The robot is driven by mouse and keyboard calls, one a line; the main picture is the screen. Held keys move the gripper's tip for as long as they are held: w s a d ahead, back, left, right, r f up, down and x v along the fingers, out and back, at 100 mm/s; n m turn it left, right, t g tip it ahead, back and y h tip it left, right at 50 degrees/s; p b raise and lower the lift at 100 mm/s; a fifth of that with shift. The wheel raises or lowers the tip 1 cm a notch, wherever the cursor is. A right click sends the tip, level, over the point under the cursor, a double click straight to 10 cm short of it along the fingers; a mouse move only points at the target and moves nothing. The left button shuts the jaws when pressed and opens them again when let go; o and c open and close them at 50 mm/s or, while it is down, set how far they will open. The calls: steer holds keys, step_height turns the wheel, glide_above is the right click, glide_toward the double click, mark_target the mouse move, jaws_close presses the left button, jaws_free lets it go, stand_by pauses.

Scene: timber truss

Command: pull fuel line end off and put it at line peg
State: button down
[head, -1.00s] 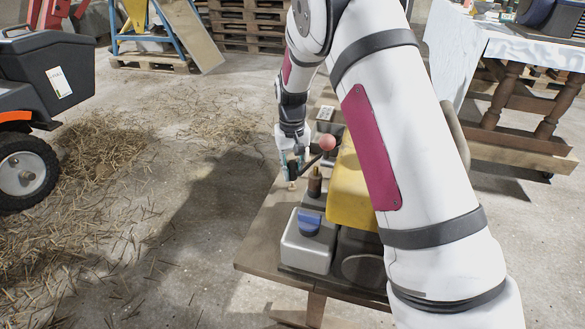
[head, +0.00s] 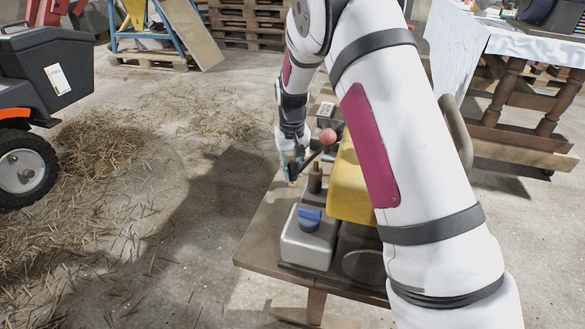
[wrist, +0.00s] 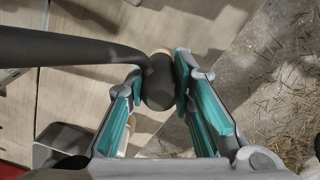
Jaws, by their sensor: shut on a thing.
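My gripper (wrist: 160,88), with teal finger pads, is shut on the dark rounded fuel line end (wrist: 158,92). The black fuel line (wrist: 75,47) runs from it to the left in the wrist view. A pale tan round piece (wrist: 160,54) shows just beyond the end; I cannot tell if it is the line peg or if they touch. In the head view my gripper (head: 291,166) is low over the left edge of the bench, left of a brown bottle-like part (head: 315,180). The contact at its fingertips is too small to tell there.
A ride-on mower (head: 35,100) stands left. The floor between has straw and is open.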

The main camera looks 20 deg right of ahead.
steer(key=shift+f+b, duration=0.4)
steer(key=shift+f, duration=0.45)
steer(key=c, duration=1.3)
jaws_free()
